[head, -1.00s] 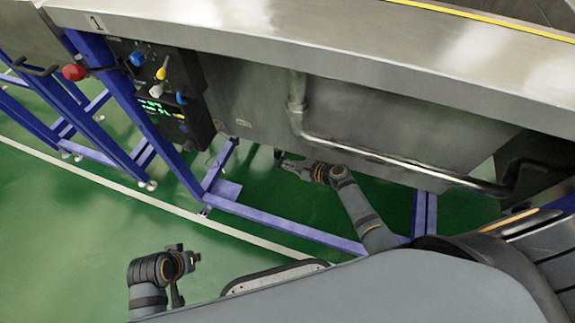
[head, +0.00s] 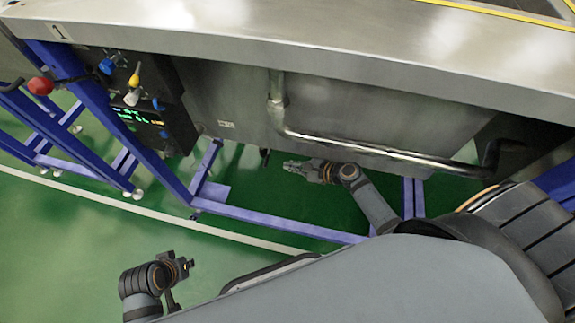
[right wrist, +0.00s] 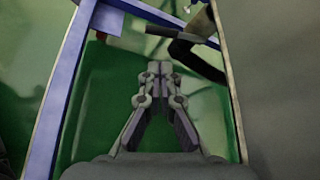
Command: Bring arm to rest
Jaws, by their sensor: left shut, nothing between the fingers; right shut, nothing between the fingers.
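My left gripper (head: 188,264) is at the lower left of the head view, over open green floor and apart from everything. It is shut and empty. My right gripper (head: 288,166) reaches left below the steel tank, in front of the blue frame's open bay. It is shut and empty; in the right wrist view its fingers (right wrist: 159,68) meet at the tips with green floor behind them. A dark handle-like bar (right wrist: 172,30) lies beyond the fingertips in that view, with a gap between. What it belongs to is unclear.
A steel tank (head: 350,110) with a bent pipe (head: 380,151) hangs over a blue frame (head: 270,222). A control panel (head: 150,112) with coloured knobs and a red knob (head: 40,86) are at the left. Green floor (head: 70,260) is free at lower left.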

